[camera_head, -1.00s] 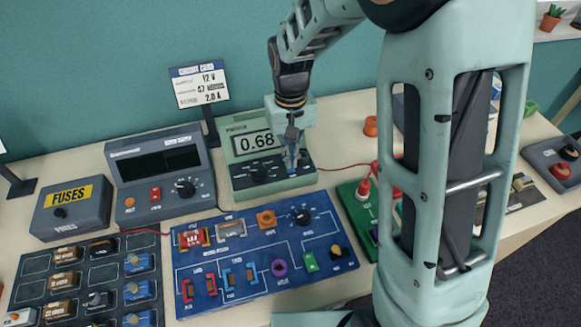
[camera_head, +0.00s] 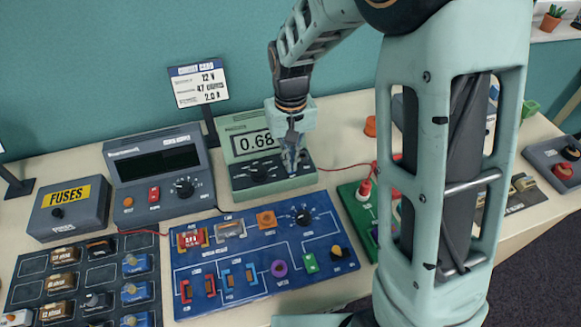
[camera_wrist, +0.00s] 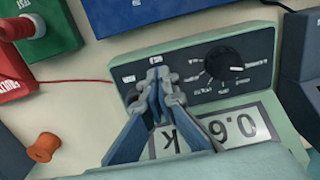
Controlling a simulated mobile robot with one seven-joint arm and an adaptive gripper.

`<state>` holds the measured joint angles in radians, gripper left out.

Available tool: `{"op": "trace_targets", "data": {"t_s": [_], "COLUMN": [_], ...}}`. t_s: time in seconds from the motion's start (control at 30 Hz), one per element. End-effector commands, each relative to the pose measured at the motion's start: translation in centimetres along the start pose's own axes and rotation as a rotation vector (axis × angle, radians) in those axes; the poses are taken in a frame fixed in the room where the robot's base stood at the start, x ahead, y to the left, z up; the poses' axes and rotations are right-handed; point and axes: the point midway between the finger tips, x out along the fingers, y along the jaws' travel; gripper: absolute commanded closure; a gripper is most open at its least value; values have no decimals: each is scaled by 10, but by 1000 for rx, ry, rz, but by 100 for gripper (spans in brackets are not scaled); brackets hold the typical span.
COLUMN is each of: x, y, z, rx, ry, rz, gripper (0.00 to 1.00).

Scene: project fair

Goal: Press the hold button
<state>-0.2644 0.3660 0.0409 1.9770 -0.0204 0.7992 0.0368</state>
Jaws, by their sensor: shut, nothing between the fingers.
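The pale green meter (camera_head: 240,193) stands on the bench with a lit display (camera_head: 255,141) reading about 0.68. Its dark control strip carries a round dial (camera_head: 258,172) on the left. My gripper (camera_head: 291,170) is shut and empty, pointing down over the right part of that strip. In the wrist view the meter (camera_wrist: 290,125) appears upside down, with the dial (camera_wrist: 222,64) right of my closed fingertips (camera_wrist: 158,72). Small white labels sit by the tips. The hold button is not clearly visible; my fingers cover that part of the strip. I cannot tell whether the tips touch it.
A grey power supply (camera_head: 150,205) stands left of the meter and a blue circuit board (camera_head: 240,290) lies in front. A green box with a red plug (camera_head: 364,189) and an orange spool (camera_head: 370,126) are to the right. A red cable runs from the meter's side.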

Motion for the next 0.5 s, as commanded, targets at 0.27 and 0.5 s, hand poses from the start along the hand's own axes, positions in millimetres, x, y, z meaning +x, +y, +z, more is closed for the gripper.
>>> {"op": "trace_targets", "data": {"t_s": [0.27,0.5], "x": [2,-11], "y": [0,0], "z": [0,0], "rx": [0,0], "ry": [0,1], "rz": [0,0], "gripper": [100,100]}}
